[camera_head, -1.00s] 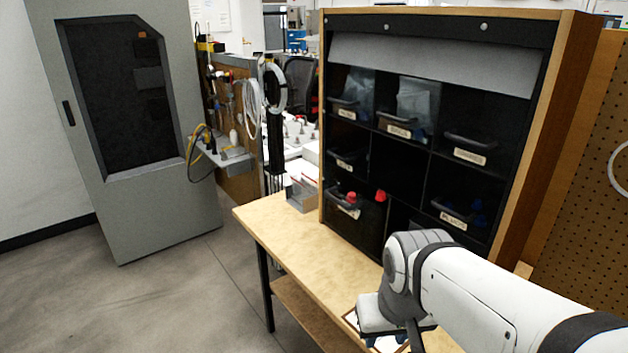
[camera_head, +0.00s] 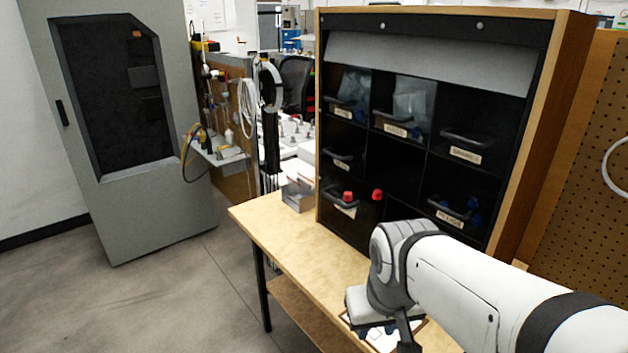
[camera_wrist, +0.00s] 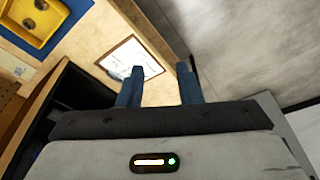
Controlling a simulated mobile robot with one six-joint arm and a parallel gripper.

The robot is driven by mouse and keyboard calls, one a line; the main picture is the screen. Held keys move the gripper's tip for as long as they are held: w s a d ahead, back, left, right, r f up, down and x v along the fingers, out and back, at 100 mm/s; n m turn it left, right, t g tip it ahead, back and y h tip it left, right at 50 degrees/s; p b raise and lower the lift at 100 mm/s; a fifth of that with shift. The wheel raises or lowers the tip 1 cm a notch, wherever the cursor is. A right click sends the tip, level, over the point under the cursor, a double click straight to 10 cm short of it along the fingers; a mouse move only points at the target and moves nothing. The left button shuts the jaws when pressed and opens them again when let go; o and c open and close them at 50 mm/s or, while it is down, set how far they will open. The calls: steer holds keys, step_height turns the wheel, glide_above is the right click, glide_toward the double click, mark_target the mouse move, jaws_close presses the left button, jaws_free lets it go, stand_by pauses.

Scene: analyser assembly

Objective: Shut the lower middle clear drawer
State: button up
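No clear drawer can be made out.
Dark labelled bins fill other compartments, including one with red items (camera_head: 347,197) and one at the right (camera_head: 446,213). A small grey box (camera_head: 298,193) stands left of the cabinet. The wrist view shows a yellow part (camera_wrist: 33,22) on blue. Floor is free left of the table.

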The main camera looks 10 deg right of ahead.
steer(key=w+a+r+n, duration=0.1)
steer(key=w+r, duration=0.1)
steer(key=w, duration=0.1)
steer(key=w+a+r+n+t+b, duration=0.1)
steer(key=w+r, duration=0.2)
steer(key=w, duration=0.1)
steer(key=w+a+r+h, duration=0.1)
steer(key=w+r, duration=0.1)
steer(key=w, duration=0.1)
steer(key=shift+w+r+n, duration=0.3)
steer(key=shift+r+n, duration=0.05)
steer(key=shift+n, duration=0.05)
steer(key=c, duration=0.4)
steer(key=w+a+r+t, duration=0.1)
steer(key=w+a+r, duration=0.1)
steer(key=w+r, duration=0.1)
steer(key=w+a+r+n+b, duration=0.1)
steer(key=w+a+r, duration=0.1)
steer(key=w+r, duration=0.1)
steer(key=w+a+r+n+t+h, duration=0.1)
steer(key=w+a+r, duration=0.1)
steer(key=w+r, duration=0.1)
steer(key=shift+w+r+t, duration=0.15)
steer(key=shift+w+t, duration=0.15)
jaws_close()
steer(key=w+d+f, duration=0.5)
steer(key=w+f, duration=0.2)
steer(key=f, duration=0.2)
steer(key=shift+w, duration=0.2)
steer(key=shift+n, duration=0.3)
